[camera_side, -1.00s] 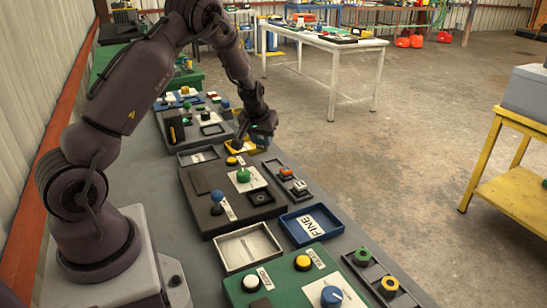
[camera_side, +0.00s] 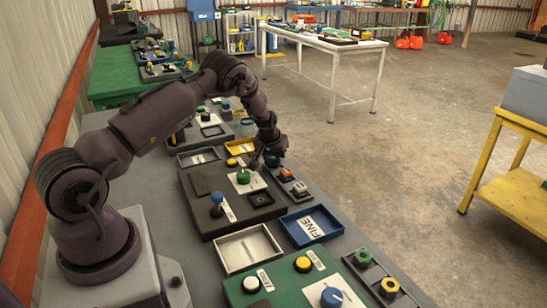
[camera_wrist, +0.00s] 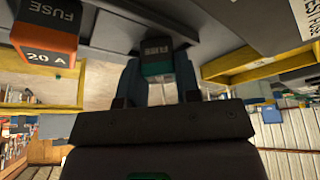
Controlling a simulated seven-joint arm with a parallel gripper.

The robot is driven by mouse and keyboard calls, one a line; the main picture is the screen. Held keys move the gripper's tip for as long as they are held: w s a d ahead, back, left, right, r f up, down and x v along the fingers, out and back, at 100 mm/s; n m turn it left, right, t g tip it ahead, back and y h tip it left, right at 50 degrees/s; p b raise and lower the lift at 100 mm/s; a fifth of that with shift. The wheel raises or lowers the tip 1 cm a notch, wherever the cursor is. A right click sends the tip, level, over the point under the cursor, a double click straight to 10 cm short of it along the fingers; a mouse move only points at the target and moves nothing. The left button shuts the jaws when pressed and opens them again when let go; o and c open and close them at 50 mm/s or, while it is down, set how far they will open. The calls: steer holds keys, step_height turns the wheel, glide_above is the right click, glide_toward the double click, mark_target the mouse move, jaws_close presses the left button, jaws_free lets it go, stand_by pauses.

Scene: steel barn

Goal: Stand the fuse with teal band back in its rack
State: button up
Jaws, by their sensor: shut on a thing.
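The fuse with the teal band (camera_wrist: 156,68) is dark with a FUSE label in the wrist view. My gripper (camera_wrist: 160,82) is shut on it, one finger on each side. In the side view my gripper (camera_side: 271,160) is at the far end of the small dark rack (camera_side: 308,201), on the right of the dark panel. The wrist view shows an orange 20 A fuse (camera_wrist: 44,48) to the left of the held one. I cannot tell whether the held fuse touches the rack.
A yellow tray (camera_side: 229,149) lies behind and left of my gripper. The dark panel (camera_side: 205,182) with a green knob (camera_side: 243,178) and a blue-topped lever (camera_side: 217,198) lies beside the rack. A blue FINE tray (camera_side: 284,222) and a white tray (camera_side: 225,264) lie nearer the camera.

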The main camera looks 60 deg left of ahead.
steer(key=shift+f, duration=0.1)
steer(key=o, duration=1)
steer(key=shift+c, duration=0.2)
steer(key=s+d+r+m+t+h, duration=0.15)
steer(key=s+d+r, duration=0.35)
steer(key=d+r, duration=0.75)
steer(key=s+d+r+m+h, duration=0.2)
steer(key=s+d+r, duration=0.2)
steer(key=d+r, duration=0.85)
steer(key=s+d+r+m, duration=0.2)
steer(key=s+d+r, duration=0.2)
steer(key=s, duration=0.5)
steer(key=s+d+r+m, duration=0.3)
steer(key=s+d+r, duration=0.1)
steer(key=s, duration=0.5)
steer(key=shift+s+t, duration=0.35)
steer(key=shift+t, duration=0.1)
